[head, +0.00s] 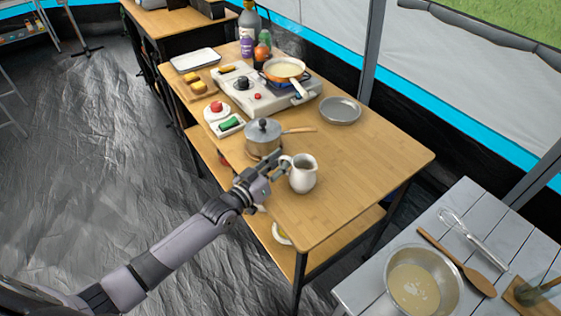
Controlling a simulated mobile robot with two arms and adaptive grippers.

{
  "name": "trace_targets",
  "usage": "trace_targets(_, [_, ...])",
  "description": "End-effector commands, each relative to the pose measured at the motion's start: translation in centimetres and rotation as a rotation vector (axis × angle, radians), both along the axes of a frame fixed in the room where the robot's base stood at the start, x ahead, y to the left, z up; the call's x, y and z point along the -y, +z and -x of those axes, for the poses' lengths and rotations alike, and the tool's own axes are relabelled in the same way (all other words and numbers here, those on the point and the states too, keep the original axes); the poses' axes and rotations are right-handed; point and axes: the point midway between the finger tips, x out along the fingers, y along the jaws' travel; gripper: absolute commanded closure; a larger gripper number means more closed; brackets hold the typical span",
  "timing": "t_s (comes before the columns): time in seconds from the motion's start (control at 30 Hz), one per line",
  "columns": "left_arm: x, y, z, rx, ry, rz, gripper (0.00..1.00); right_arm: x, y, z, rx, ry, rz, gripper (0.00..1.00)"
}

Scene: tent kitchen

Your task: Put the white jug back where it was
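The white jug (304,176) is upright at the near part of the wooden table (365,165), with its handle side toward my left gripper. I cannot tell whether its base touches the tabletop. My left gripper (280,168) comes in from the left with its fingers at the jug's handle. The fingers overlap the handle, so I cannot tell whether they are shut on it. My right gripper is not in view.
A lidded saucepan (263,139) stands just behind the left gripper, its handle pointing right. A grey plate (340,110) and a stove (265,95) with a frying pan (284,69) are farther back. The tabletop right of the jug is clear. A mixing bowl (452,274) sits on the grey table.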

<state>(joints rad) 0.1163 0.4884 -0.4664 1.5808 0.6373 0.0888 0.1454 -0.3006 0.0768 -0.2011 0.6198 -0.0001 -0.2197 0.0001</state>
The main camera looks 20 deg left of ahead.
Motion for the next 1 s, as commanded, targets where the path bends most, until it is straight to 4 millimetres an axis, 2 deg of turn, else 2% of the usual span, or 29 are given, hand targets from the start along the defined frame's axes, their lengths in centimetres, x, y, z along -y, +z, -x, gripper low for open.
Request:
trace_targets(0.3, [0.0,0.5,0.0,0.000,0.000,0.001,0.73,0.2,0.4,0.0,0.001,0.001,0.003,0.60])
trace_targets(0.37, [-0.2,0.2,0.6,-0.001,0.000,0.001,0.73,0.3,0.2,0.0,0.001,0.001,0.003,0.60])
trace_targets(0.8, [-3.6,0.2,8.5,-0.004,-0.001,-0.001,0.73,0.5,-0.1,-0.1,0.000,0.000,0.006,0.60])
trace_targets(1.0, [-4.5,0.3,10.6,-0.002,-0.001,-0.001,0.73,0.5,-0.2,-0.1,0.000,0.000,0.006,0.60])
